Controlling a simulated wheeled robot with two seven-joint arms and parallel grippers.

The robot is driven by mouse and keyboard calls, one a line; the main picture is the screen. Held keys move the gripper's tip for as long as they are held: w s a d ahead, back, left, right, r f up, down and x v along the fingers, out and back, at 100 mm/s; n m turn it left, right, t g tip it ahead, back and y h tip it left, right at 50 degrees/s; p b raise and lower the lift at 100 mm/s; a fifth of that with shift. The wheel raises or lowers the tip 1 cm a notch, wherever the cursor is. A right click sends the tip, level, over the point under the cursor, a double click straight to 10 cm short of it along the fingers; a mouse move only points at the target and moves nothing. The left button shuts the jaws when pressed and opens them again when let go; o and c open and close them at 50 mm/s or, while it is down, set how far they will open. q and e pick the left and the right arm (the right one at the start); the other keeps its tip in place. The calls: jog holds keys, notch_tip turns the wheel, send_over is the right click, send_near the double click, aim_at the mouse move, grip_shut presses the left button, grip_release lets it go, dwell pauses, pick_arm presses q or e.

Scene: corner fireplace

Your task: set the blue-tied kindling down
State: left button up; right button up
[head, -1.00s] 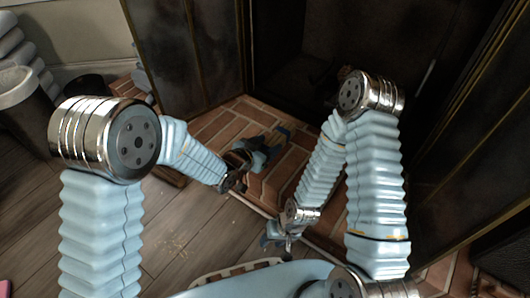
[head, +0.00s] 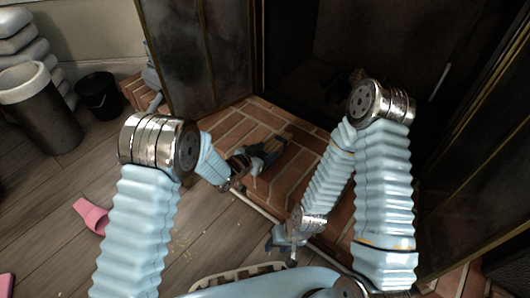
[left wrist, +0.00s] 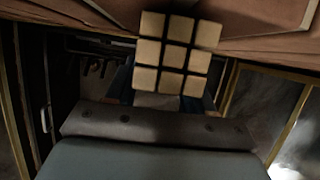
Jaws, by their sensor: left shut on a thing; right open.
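The kindling (left wrist: 180,52) shows end-on in the left wrist view as a square block of several pale stick ends. I cannot make out its blue tie. My left gripper (head: 263,160) is shut on it, over the brick hearth (head: 232,123); the kindling is mostly hidden by the fingers in the head view. The bricks are close to the bundle in the left wrist view, but I cannot tell whether it touches them. My right gripper (head: 283,240) is open and empty, lower in the picture, near the hearth's front edge.
The dark firebox (head: 330,45) lies behind the hearth, with dark panels (head: 200,50) at the sides. A black bucket (head: 98,95), a dark bin (head: 45,115) and a pink slipper (head: 91,216) are on the wooden floor at left. Bare brick lies around my left gripper.

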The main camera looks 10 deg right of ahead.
pick_arm(q)
jog(key=shift+f, duration=0.2)
jog(key=o, duration=1.1)
jog(key=shift+r, duration=0.15)
jog(key=shift+r, duration=0.2)
jog(key=p+v, duration=0.2)
jog(key=v, duration=1)
jog(key=s+a+f+n+g+y, duration=0.4)
jog(key=s+a+f+n+y, duration=0.45)
jog(key=a+f, duration=0.7)
jog(key=s+a+n+g, duration=0.1)
jog(key=s, duration=0.2)
jog(key=s+f+n+g+h, duration=0.1)
jog(key=s, duration=0.3)
jog(key=s+a+n+g, duration=0.1)
jog(key=s+n, duration=0.1)
jog(key=s, duration=0.2)
jog(key=shift+a+f+g+h, duration=0.25)
jog(key=shift+a+g+h, duration=0.05)
jog(key=shift+a+h, duration=0.05)
